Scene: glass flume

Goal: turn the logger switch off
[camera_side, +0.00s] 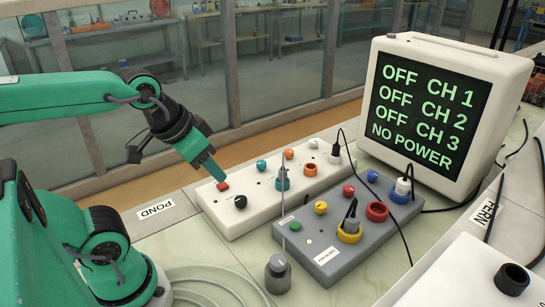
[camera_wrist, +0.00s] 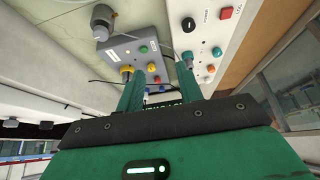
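I cannot tell which control is the logger switch. My gripper (camera_side: 218,176) is just above the red switch in the side view; contact cannot be made out. In the wrist view its two green fingers (camera_wrist: 160,82) stand apart with nothing between them. A monitor (camera_side: 425,118) reads OFF for CH 1, CH 2, CH 3, and NO POWER.
A grey box (camera_side: 325,265) with coloured buttons and sockets lies in front of the white box. A metal weight with a thin rod (camera_side: 278,272) stands at its left. Black cables run from plugs across the boxes. A white case (camera_side: 470,280) is at front right.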

